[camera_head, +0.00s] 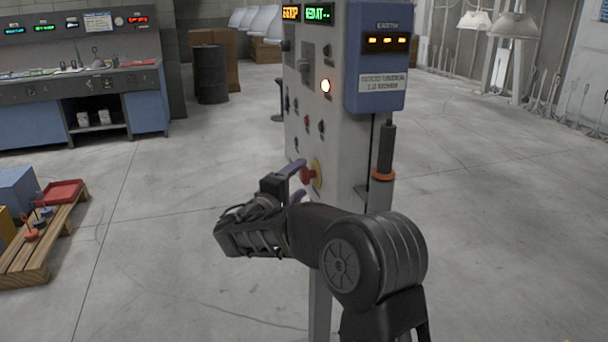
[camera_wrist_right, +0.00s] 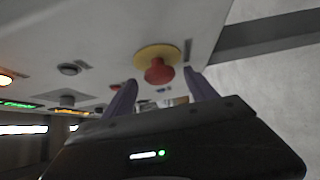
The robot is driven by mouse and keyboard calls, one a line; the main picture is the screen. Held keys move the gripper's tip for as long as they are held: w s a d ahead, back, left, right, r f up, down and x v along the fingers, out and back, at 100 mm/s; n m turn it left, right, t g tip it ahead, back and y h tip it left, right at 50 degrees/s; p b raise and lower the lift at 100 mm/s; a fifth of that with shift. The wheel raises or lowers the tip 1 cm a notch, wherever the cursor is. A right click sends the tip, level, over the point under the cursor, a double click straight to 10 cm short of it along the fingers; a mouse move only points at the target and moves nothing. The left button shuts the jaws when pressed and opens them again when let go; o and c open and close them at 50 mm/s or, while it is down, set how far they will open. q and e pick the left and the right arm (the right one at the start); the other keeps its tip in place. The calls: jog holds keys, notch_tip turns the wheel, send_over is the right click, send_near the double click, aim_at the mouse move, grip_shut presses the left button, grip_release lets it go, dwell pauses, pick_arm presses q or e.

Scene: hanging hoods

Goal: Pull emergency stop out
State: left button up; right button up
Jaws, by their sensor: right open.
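The emergency stop is a red mushroom button (camera_head: 306,175) on a yellow round base (camera_head: 317,174), low on the front of the grey control cabinet (camera_head: 345,150). The red button also shows in the right wrist view (camera_wrist_right: 159,71), with its yellow base (camera_wrist_right: 158,54) behind it. My right gripper (camera_head: 297,181) is open in front of the cabinet. In the right wrist view its two purple fingers (camera_wrist_right: 158,92) stand on either side of the button, apart from each other. I cannot tell whether either finger touches it. My left gripper is not in view.
The cabinet carries several other knobs and a lit lamp (camera_head: 326,86). A blue box (camera_head: 378,60) and a black-and-orange handle (camera_head: 385,155) are on its right side. A wooden pallet (camera_head: 40,240) lies at the left. The floor around is mostly clear.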

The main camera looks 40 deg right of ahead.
aim_at(302, 178)
jog(key=shift+x, duration=1.65)
jog(key=shift+c, duration=0.3)
grip_shut()
